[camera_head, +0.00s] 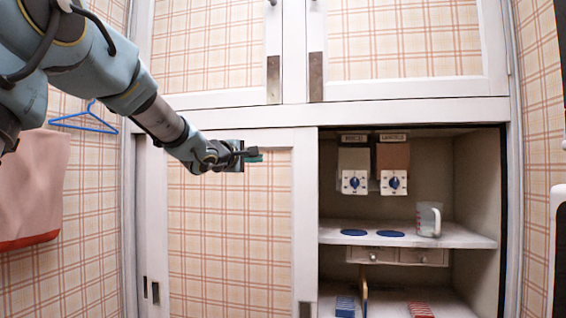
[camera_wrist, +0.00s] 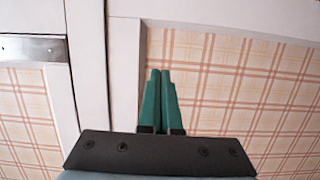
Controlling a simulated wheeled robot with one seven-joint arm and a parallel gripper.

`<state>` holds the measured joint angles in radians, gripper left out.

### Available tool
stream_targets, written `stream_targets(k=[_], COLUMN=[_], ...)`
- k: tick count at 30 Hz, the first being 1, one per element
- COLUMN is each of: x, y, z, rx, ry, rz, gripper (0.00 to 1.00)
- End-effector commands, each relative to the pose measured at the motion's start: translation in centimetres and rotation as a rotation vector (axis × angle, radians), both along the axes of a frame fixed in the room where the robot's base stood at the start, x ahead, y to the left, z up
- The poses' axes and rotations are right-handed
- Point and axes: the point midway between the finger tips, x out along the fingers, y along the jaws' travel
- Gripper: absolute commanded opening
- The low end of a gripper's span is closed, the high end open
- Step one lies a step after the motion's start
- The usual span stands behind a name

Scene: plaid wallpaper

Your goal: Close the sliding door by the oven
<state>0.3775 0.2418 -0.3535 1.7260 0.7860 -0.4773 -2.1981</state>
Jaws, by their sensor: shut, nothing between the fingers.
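The plaid sliding door (camera_head: 230,235) with a white frame covers the left part of the lower cabinet. The right part is open and shows shelves inside. A metal finger pull (camera_head: 305,309) sits low on the door's right stile, with two dark pulls at the far left. My gripper (camera_head: 257,155) is in front of the door's upper part, left of its right stile. In the wrist view its green fingers (camera_wrist: 160,74) are together and empty, over the plaid panel (camera_wrist: 235,85) beside a white frame strip. I cannot tell whether they touch it. No oven is clearly identifiable.
The open shelf (camera_head: 455,238) holds a clear mug (camera_head: 428,220); two knob units (camera_head: 393,183) hang above. Closed upper doors (camera_head: 405,40) are overhead. A pink bag (camera_head: 35,185) and blue hanger (camera_head: 85,120) hang at left. A white-edged object (camera_head: 558,240) stands at the right edge.

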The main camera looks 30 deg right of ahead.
Motion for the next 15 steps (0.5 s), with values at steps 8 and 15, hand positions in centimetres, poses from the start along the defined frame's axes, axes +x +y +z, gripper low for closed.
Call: stream_targets(k=[8,15], x=[1.2,3.7], y=[-2.9,-7.3], z=[0.2,0.2], rx=[-0.011,-0.009], ry=[0.009,0.009], rz=[-0.01,-0.009], gripper=[0.0,0.0])
